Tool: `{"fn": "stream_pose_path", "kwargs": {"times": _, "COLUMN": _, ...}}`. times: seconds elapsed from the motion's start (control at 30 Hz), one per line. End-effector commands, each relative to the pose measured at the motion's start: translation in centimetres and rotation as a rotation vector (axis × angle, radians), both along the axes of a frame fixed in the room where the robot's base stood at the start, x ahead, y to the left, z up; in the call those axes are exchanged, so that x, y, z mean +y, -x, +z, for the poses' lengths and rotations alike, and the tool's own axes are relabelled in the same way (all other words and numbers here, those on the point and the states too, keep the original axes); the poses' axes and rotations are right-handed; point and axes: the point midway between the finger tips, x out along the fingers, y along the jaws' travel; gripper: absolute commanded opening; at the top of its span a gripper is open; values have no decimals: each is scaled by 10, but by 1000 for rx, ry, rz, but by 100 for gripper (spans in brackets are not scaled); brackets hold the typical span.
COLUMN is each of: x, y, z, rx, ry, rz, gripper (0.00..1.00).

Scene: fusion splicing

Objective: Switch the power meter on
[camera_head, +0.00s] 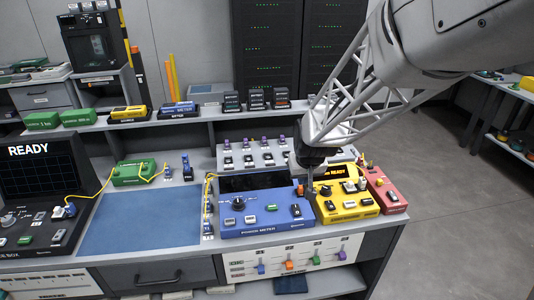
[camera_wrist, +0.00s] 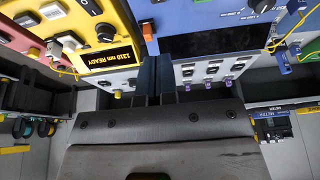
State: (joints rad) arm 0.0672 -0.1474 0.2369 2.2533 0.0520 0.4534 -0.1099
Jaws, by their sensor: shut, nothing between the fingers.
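The blue power meter (camera_head: 265,218) stands on the bench with a knob, several buttons and a dark display (camera_head: 252,182). In the wrist view the blue meter (camera_wrist: 180,15) shows at the top, with its dark display (camera_wrist: 208,42). A small orange switch (camera_wrist: 148,31) sits at the meter's edge beside the yellow unit; it also shows in the head view (camera_head: 300,190). My gripper (camera_head: 310,192) is shut and empty, pointing down beside this switch near the gap between the units. In the wrist view its fingertips (camera_wrist: 152,62) lie just below the switch; contact cannot be told.
A yellow unit (camera_head: 345,212) with a lit display stands close on the right, then a red unit (camera_head: 388,192). A rack of small connectors (camera_head: 240,158) is behind. A blue mat (camera_head: 140,220) lies clear to the left. A yellow cable (camera_head: 207,190) runs along the meter's left side.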

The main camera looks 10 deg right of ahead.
Motion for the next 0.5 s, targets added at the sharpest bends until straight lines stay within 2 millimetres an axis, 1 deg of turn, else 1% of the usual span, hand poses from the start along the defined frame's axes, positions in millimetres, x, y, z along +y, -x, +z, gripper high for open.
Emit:
{"fn": "stream_pose_path", "kwargs": {"times": 0.27, "x": 0, "y": -2, "z": -7, "rx": 1, "ry": 0, "rz": 0, "gripper": 0}}
{"fn": "stream_pose_path", "kwargs": {"times": 0.5, "x": 0, "y": -9, "z": -26, "rx": 2, "ry": 0, "rz": 0, "gripper": 0}}
